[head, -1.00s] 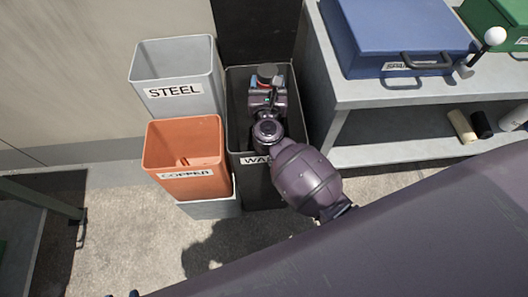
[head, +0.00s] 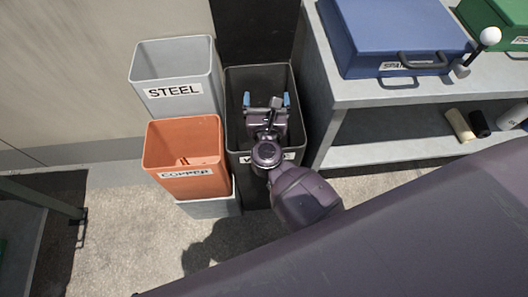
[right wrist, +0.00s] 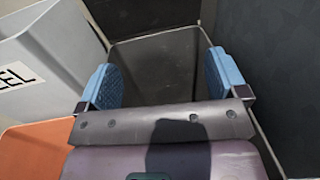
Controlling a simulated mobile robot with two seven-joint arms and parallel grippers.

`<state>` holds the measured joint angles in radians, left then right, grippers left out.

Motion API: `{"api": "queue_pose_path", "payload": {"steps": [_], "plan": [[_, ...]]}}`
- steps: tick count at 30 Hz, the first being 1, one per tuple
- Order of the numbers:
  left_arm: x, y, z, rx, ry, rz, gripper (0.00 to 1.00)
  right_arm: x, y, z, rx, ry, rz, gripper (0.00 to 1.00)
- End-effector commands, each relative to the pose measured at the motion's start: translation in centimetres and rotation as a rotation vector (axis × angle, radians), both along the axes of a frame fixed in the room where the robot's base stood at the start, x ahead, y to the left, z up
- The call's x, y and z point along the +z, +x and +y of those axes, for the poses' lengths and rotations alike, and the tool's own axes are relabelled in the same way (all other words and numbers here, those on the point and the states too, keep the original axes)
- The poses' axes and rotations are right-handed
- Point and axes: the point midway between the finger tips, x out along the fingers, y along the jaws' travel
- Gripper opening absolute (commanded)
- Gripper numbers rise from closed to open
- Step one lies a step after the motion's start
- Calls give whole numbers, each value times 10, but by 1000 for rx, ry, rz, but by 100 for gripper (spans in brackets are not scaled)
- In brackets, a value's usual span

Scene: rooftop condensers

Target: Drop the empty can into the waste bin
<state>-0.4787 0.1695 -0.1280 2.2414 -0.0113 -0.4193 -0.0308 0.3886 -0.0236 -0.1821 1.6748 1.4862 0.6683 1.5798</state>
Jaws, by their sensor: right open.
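The dark waste bin (head: 260,78) stands open-topped between the other bins and the bench, its front label partly covered by my arm. My right gripper (head: 266,101) is over the bin's mouth with its two blue fingers spread apart and nothing between them. In the right wrist view, the open fingers (right wrist: 163,78) frame the bin's grey inner wall (right wrist: 158,52). The can does not show in either view now; the lower inside of the bin is hidden by my gripper. My left gripper is out of view.
A grey STEEL bin (head: 178,96) and an orange COPPER bin (head: 184,152) stand close on the left. On the right, a bench (head: 352,95) carries a blue case (head: 395,35), with several rolls on its lower shelf.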

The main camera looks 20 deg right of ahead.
Motion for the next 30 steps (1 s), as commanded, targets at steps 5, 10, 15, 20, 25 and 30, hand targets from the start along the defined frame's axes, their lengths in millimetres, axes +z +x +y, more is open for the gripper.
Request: {"api": "queue_pose_path", "payload": {"steps": [5, 10, 15, 20, 25, 30], "plan": [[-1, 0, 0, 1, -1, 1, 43, 0, -28, 11, 0, -1, 0, 91], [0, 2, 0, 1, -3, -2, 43, 0, -42, 17, 1, -1, -1, 91], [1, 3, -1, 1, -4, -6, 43, 0, -46, 18, 0, -1, -1, 91], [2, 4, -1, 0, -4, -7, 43, 0, -46, 18, 0, -1, -1, 91], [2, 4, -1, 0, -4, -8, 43, 0, -45, 18, 0, -1, -1, 91], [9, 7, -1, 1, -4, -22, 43, 11, -43, 18, 0, -2, -15, 91]]}}
